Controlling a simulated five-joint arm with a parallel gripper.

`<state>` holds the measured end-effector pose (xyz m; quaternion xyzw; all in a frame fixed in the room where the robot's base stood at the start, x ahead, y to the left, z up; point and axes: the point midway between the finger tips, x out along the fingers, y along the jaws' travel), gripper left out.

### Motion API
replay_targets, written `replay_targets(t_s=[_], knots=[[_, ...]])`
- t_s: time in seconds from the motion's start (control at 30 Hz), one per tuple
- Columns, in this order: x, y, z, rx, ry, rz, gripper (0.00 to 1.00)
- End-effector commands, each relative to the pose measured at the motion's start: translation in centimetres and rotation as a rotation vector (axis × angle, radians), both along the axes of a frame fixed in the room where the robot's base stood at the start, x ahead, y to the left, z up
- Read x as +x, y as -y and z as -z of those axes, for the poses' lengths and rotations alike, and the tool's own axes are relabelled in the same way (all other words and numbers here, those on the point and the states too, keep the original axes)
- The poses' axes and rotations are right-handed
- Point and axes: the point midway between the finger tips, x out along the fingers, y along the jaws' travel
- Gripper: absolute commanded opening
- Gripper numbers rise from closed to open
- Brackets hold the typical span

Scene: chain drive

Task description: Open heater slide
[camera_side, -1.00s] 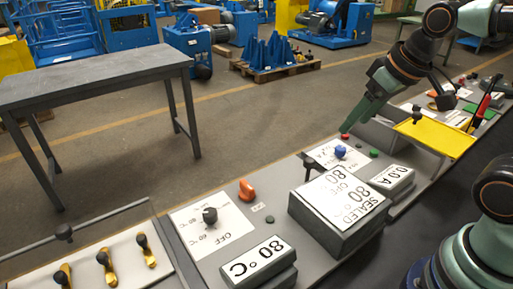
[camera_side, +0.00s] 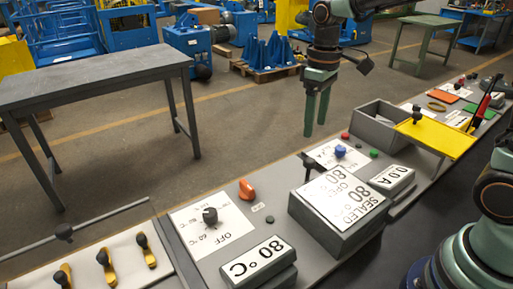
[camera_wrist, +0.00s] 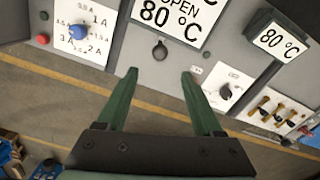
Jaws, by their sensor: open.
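The heater slide looks to be the grey box (camera_side: 330,238) labelled SEALED and OPEN 80 °C in the side view, its labelled white top (camera_wrist: 178,12) showing in the wrist view. A dark handle (camera_side: 309,162) with a knob stands at its far edge; the round black knob (camera_wrist: 160,50) shows in the wrist view. My gripper (camera_side: 315,128) hangs above and beyond this handle, fingers pointing down, apart from it. In the wrist view my gripper (camera_wrist: 159,75) is open and empty, with the knob ahead between the fingertip lines.
A blue dial (camera_side: 340,152) on a white plate is right of the handle. An 80 °C display (camera_side: 258,262) stands in front. An open grey bin (camera_side: 378,124) and yellow tray (camera_side: 435,138) lie right.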

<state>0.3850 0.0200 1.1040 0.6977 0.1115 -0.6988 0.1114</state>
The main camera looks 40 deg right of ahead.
Motion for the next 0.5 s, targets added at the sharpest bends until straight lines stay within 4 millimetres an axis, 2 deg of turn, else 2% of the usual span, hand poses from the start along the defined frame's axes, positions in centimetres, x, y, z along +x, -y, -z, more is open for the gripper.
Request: replay_targets(t_s=[0.3,0.5], knots=[[-0.2,0.0,6.1,0.0,-0.004,0.001,0.68],[-0.1,0.0,9.0,0.0,-0.002,0.002,0.68]])
